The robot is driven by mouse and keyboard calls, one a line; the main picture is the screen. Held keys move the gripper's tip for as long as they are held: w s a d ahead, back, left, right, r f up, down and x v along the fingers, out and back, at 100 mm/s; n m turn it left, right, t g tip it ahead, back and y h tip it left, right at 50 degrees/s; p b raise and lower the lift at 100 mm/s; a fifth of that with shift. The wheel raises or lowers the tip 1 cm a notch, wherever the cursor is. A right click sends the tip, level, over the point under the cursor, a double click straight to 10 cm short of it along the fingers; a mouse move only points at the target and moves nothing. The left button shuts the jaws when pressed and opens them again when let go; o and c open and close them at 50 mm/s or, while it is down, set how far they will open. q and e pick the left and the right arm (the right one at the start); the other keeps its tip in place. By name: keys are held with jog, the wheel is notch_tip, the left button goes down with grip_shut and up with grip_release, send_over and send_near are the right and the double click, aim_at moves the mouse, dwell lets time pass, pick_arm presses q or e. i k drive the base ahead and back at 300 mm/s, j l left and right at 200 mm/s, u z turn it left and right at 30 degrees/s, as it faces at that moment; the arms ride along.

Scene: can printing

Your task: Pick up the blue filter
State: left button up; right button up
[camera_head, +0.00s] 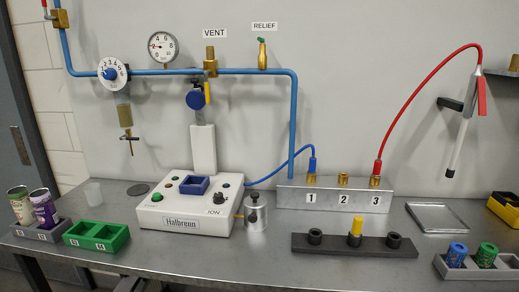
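A blue square frame (194,185) sits on top of the white Halbrenn unit (183,219). Neither of my grippers shows clearly in the head view.
A black rack (330,245) holds a yellow piece (355,231) in its middle socket. A red hose (421,87) arches over the right side.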

aim_at(456, 252)
jog(key=z, duration=1.35)
